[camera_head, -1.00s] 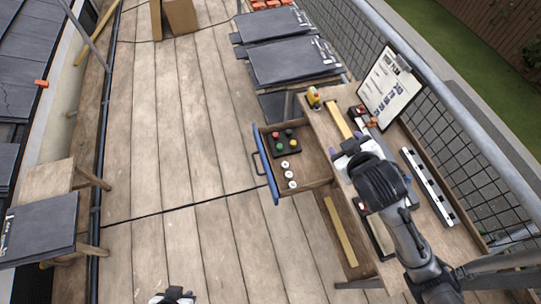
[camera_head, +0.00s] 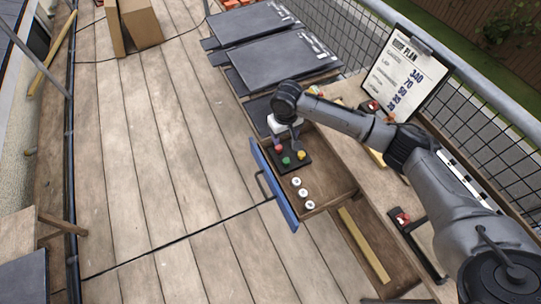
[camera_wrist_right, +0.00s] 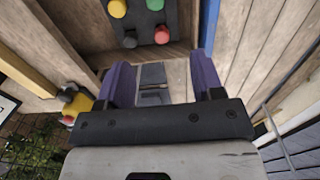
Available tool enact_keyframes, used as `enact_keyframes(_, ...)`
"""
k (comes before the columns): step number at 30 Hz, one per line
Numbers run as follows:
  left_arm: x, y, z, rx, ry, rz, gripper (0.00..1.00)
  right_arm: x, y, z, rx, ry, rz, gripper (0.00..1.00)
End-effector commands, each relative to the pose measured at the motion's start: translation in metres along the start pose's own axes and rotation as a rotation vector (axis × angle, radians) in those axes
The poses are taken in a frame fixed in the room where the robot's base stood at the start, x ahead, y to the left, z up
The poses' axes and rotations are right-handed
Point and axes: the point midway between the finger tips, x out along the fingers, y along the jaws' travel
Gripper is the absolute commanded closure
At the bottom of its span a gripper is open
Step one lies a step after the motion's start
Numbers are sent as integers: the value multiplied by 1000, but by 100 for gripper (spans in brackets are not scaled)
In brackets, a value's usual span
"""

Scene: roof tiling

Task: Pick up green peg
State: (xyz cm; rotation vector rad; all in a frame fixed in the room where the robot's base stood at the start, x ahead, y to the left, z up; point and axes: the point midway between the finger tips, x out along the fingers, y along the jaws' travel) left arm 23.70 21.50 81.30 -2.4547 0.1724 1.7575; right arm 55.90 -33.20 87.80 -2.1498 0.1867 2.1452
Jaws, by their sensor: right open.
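The green peg (camera_head: 286,161) stands in a black peg block (camera_head: 291,168) inside the open drawer, beside a yellow peg (camera_head: 301,155) and a red peg (camera_head: 279,148). In the right wrist view the green peg (camera_wrist_right: 155,4) is cut by the top edge, beyond the red peg (camera_wrist_right: 161,35); a grey peg (camera_wrist_right: 129,40) and the yellow peg (camera_wrist_right: 117,8) are on the left. My right gripper (camera_wrist_right: 160,65) is open, with nothing between its purple fingers. In the head view it hangs over the drawer's far end, close to the block. My left gripper is out of view.
A clipboard (camera_head: 397,72) stands at the back of the workbench. Dark panels (camera_head: 272,65) lie beyond the drawer.

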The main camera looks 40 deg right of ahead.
Motion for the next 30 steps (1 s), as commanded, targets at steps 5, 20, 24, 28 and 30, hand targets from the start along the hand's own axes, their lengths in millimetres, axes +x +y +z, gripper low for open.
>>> enact_keyframes(5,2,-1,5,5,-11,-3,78,4,0,1,112,-4,4,39)
enact_keyframes(20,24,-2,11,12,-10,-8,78,77,0,1,132,-2,4,39)
enact_keyframes(24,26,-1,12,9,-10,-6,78,85,0,1,132,-1,4,39)
enact_keyframes(28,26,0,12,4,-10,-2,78,88,0,1,131,-1,4,39)
enact_keyframes(30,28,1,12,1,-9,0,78,91,0,1,131,-1,4,39)
